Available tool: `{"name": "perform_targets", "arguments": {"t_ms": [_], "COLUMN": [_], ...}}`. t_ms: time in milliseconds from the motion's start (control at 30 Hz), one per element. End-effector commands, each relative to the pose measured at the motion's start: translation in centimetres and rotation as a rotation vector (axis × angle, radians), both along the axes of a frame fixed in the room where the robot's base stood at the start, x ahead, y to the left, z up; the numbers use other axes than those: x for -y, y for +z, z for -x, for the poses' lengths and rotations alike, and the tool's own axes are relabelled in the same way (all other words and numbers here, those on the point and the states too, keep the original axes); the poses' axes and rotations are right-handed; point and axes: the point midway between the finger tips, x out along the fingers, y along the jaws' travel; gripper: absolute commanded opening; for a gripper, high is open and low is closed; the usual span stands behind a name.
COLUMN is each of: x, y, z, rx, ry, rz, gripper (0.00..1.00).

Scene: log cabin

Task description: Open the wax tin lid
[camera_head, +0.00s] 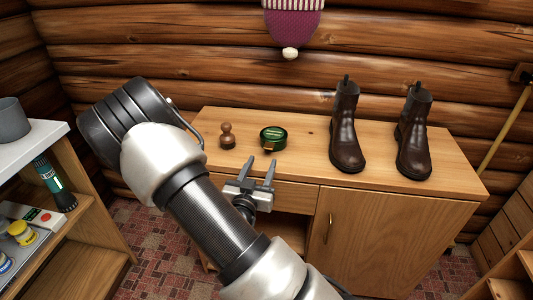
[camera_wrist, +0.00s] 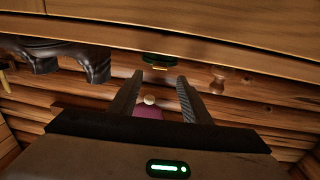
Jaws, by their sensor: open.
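The wax tin (camera_head: 273,134) is small, round and dark green, with a brass-coloured piece on its front.
A wooden knob-handled tool (camera_head: 227,136) stands left of the tin. Two dark brown boots (camera_head: 346,130) stand to the right on the cabinet top (camera_head: 305,130). A purple knitted hat (camera_head: 292,22) hangs on the log wall. A shelf with jars (camera_head: 22,232) is at the left.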

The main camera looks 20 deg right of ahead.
Motion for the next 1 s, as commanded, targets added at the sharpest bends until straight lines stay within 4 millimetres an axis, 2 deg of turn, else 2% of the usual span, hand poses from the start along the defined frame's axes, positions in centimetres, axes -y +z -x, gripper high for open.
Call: {"name": "perform_targets", "arguments": {"t_ms": [100, 300, 500, 767, 1000], "x": [1.7, 3.6, 4.3, 4.4, 4.4], "y": [-0.1, 0.0, 0.0, 0.0, 0.0], "z": [-2.0, -4.4, -5.4, -5.5, -5.5], "rx": [0.002, 0.001, 0.0, -0.001, -0.001], "ry": [-0.003, -0.001, 0.0, 0.001, 0.0], "rz": [0.0, 0.001, 0.0, 0.0, -0.001], "gripper": [0.44, 0.44, 0.44, 0.44, 0.05]}}
